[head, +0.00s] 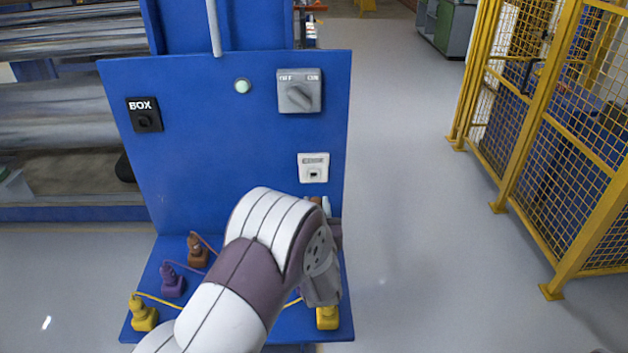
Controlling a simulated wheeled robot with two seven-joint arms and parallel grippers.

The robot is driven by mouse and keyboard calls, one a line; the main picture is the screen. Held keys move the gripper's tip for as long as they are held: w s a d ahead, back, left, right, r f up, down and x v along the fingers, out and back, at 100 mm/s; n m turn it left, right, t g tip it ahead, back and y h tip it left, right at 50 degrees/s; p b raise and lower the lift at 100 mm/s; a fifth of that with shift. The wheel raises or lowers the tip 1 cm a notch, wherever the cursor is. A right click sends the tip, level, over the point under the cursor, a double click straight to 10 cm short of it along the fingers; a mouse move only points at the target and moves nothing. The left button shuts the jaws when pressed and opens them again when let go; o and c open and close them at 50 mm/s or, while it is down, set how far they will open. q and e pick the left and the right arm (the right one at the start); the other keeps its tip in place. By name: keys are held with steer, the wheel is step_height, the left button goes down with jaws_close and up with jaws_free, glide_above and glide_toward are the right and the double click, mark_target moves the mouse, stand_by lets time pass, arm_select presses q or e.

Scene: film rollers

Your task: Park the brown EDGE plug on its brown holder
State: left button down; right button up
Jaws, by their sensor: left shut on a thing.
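My left gripper (325,207) is mostly behind my own wrist, just below the white socket (313,168) on the blue panel. A small brown piece shows at its tips, which I take to be the brown plug (314,200); the gripper is shut on it. Whether the plug touches the panel cannot be seen. A brown block (197,251) with a brown cable stands at the left back of the blue shelf. Any brown holder on the right of the shelf is hidden behind my arm. My right gripper is not in view.
A purple block (172,283) and a yellow block (143,315) stand on the left of the shelf (228,340). Another yellow piece (327,318) is at right. The panel carries a grey rotary switch (299,92) and a black BOX socket (145,115). Yellow fencing (560,150) stands far right.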

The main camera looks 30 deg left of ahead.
arm_select(q)
steer(key=p+v, duration=0.1)
steer(key=v, duration=0.7)
stand_by(0.4)
steer(key=shift+w, duration=0.1)
